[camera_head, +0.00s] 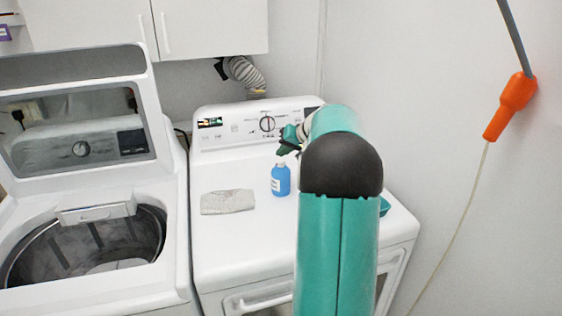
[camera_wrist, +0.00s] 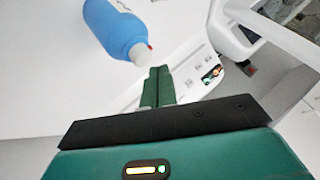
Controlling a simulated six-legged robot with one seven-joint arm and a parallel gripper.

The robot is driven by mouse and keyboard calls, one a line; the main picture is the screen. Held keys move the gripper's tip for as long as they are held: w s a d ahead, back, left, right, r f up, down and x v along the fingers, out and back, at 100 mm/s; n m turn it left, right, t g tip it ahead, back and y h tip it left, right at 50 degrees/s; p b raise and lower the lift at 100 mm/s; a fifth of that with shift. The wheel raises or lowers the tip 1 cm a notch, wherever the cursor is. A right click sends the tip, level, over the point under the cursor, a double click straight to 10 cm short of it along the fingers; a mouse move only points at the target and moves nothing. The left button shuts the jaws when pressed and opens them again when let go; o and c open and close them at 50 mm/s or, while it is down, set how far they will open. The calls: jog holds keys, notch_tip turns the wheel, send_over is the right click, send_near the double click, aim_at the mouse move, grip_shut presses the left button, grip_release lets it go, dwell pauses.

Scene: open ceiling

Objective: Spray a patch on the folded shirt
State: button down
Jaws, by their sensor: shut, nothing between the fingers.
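The folded shirt (camera_head: 228,202) is a flat light grey bundle on the left part of the white dryer top. A blue bottle (camera_head: 281,182) with a white cap stands upright to its right, apart from it. The bottle also shows in the wrist view (camera_wrist: 113,28), with a small red part by its cap. My gripper (camera_head: 284,148) is above and just behind the bottle in the head view. In the wrist view my green fingers (camera_wrist: 160,72) are together and empty, with their tips close to the cap. I cannot tell whether they touch it. The shirt is not in the wrist view.
The dryer (camera_head: 235,250) has a raised control panel (camera_head: 255,124) at its back. An open-lid washer (camera_head: 100,290) stands to the left. A cabinet (camera_head: 205,28) and a vent hose (camera_head: 243,72) are above. An orange handle (camera_head: 510,104) hangs at right.

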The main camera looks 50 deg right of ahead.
aim_at(284, 162)
jog(key=shift+r, duration=0.3)
jog(key=shift+r, duration=2.85)
dwell(0.4)
jog(key=shift+f, duration=3)
jog(key=shift+f, duration=0.15)
jog(key=shift+f, duration=0.3)
